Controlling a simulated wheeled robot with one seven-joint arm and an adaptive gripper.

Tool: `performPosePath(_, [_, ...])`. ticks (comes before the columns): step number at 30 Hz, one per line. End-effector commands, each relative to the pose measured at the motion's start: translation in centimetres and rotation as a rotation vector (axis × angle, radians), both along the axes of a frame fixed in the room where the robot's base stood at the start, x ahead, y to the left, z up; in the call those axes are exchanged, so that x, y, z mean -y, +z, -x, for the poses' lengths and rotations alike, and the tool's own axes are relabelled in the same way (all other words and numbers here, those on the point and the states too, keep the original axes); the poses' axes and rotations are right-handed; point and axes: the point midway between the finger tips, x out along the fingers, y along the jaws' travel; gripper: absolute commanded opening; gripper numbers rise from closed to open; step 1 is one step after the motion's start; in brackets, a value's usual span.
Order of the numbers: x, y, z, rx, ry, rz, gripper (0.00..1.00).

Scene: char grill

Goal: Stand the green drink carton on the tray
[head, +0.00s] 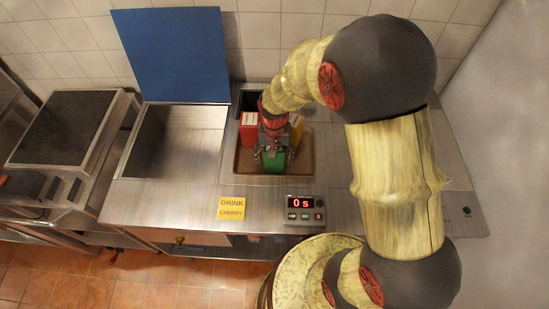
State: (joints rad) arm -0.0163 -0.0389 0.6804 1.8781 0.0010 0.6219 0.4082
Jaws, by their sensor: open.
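The green drink carton (274,161) is on or just above the brown tray (244,161), near the tray's front middle. It looks upright, but I cannot tell whether its base touches the tray. My gripper (273,147) points down at the carton's top, with its fingers around or just above it; the arm partly hides the contact. The gripper is open. A red carton (249,131) stands at the back left of the tray, and a yellow-orange carton (296,129) stands at the back right, partly hidden by my gripper.
A yellow note (232,208) reading "DRINK CHERRY" and a timer (304,209) showing "0 s" sit at the counter's front. A steel basin (174,142) with a raised blue lid (176,54) is left of the tray. A grill (62,127) stands far left.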

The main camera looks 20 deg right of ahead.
Motion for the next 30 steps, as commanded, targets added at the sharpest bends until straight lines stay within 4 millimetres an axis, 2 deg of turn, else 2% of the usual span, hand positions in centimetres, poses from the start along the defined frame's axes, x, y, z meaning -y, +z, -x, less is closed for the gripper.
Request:
performPosePath(6, [0.0, 0.1, 0.0, 0.000, 0.000, 0.000, 0.68])
performPosePath(10, [0.0, 1.0, -0.1, 0.002, 0.000, 0.000, 0.68])
performPosePath(14, [0.0, 3.1, -0.1, 0.003, 0.000, 0.000, 0.68])
performPosePath(24, [0.0, 9.9, -0.1, 0.002, 0.000, 0.000, 0.68])
performPosePath(30, [0.0, 11.9, 0.0, 0.001, 0.000, 0.000, 0.68])
